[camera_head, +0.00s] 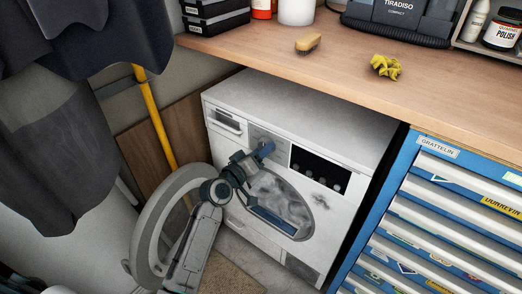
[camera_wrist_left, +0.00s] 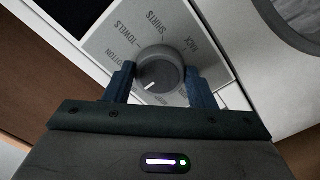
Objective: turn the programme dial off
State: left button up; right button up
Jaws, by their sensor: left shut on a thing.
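The programme dial (camera_wrist_left: 158,66) is a round grey knob on the light panel of the white washing machine (camera_head: 300,115). Around it I read SHIRTS, TOWELS, RACK and, partly covered, COTTON; the lower labels are mostly hidden. A white pointer mark on the knob points down and slightly left in the left wrist view. My left gripper (camera_wrist_left: 160,82) is shut on the dial, one dark blue finger on each side. In the head view my left gripper (camera_head: 264,151) is at the machine's upper front panel and hides the dial. My right gripper is out of view.
A dark display strip (camera_head: 318,171) lies right of the dial, and the oval door (camera_head: 285,200) is below it. A wooden worktop (camera_head: 350,75) is above. A blue drawer chest (camera_head: 410,165) stands right. A yellow pole (camera_head: 155,115) and hanging dark clothes (camera_head: 60,150) are left.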

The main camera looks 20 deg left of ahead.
pick_arm(q)
jog(key=o, duration=1)
jog(key=shift+s, duration=0.1)
jog(key=v, duration=1)
jog(key=shift+s+a, duration=0.15)
jog(key=shift+s, duration=0.15)
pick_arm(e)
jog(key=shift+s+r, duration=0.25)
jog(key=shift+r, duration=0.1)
